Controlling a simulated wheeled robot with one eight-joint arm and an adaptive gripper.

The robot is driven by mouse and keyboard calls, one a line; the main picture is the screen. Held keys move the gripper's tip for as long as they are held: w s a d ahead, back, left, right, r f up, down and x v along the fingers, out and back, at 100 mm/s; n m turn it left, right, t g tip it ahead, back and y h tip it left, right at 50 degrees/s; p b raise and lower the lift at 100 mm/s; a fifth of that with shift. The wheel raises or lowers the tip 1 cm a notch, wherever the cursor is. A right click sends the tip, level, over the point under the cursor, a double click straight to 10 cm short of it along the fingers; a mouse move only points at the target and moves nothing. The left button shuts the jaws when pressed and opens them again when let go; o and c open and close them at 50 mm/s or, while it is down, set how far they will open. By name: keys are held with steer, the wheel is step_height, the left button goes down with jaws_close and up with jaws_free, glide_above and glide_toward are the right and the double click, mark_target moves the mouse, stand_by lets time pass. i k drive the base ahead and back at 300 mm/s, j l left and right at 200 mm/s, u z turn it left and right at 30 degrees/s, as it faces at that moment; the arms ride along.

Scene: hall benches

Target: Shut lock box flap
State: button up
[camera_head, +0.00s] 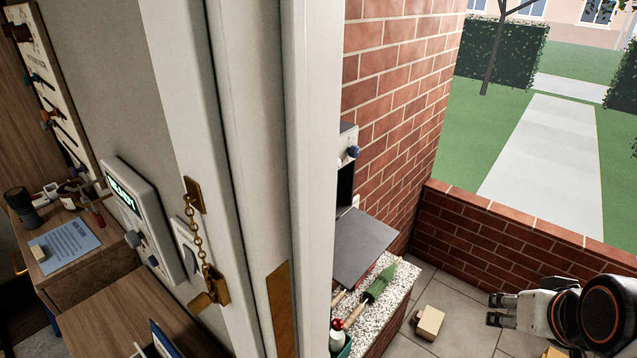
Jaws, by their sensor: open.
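The lock box (348,137) is on the brick wall just past the door frame, partly hidden by the frame. It has a blue knob on its side and a dark opening below. A flat grey panel, which looks like its flap (366,243), sticks outward below the opening, so the flap appears open. My gripper (493,310) is at the lower right, jaws open and pointing left, with nothing seen between them. It is apart from the flap, to its right and lower in the picture.
A speckled stone ledge (398,287) under the flap holds a green-bladed tool (381,281). A small tan box (430,322) lies on the tiles. The door frame (316,180) with a chain (196,236) blocks the left. A low brick wall (500,238) bounds the porch.

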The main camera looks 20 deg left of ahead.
mark_target(360, 239)
steer(key=u, duration=1.05)
steer(key=k+l+u, duration=0.1)
steer(key=l, duration=0.25)
steer(key=k+l+u, duration=0.1)
steer(key=i+j, duration=0.05)
